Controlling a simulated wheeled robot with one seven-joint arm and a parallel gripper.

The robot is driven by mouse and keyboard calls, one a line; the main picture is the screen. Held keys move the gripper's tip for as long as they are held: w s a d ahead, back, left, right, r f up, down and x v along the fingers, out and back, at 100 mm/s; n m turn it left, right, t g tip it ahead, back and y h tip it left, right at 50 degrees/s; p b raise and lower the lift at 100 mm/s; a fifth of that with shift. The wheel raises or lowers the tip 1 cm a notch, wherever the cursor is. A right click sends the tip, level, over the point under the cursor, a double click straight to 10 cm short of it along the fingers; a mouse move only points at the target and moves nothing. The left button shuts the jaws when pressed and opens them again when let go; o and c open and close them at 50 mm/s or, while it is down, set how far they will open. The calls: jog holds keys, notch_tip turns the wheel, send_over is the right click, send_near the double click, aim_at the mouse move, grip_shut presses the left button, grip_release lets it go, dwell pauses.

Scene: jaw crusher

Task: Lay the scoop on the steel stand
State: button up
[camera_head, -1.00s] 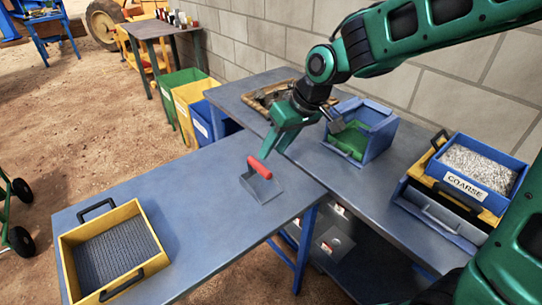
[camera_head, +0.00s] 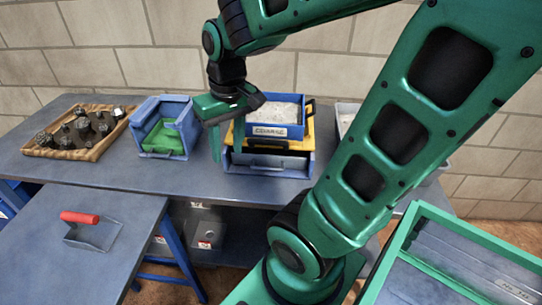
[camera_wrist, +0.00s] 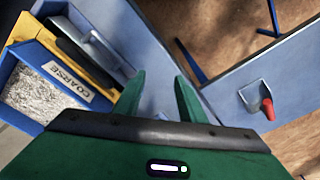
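The scoop has a red handle (camera_head: 80,217) and a flat grey pan (camera_head: 98,235). It lies on the near blue-grey metal table (camera_head: 60,260), close to that table's right end. In the wrist view the scoop (camera_wrist: 255,95) lies at the right, well apart from my fingers. My gripper (camera_head: 226,145) is over the back bench, in front of the tray marked COARSE, pointing down. In the wrist view its two green fingers (camera_wrist: 160,88) are spread with nothing between them. I cannot tell for certain which surface is the steel stand; no separate stand shows.
On the back bench (camera_head: 75,175) are a tray of dark rocks (camera_head: 92,148), a blue bin with green inside (camera_head: 165,150), and the COARSE gravel tray (camera_head: 290,110) stacked on yellow and blue trays. A green-framed box (camera_head: 450,275) stands at the lower right. The wall is close behind.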

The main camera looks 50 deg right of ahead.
jog(key=s+d+f+m+g, duration=0.1)
jog(key=s+d+m, duration=0.3)
jog(key=s, duration=0.7)
jog(key=shift+s+d+g, duration=0.15)
jog(key=shift+d+g, duration=0.15)
jog(key=shift+d, duration=0.6)
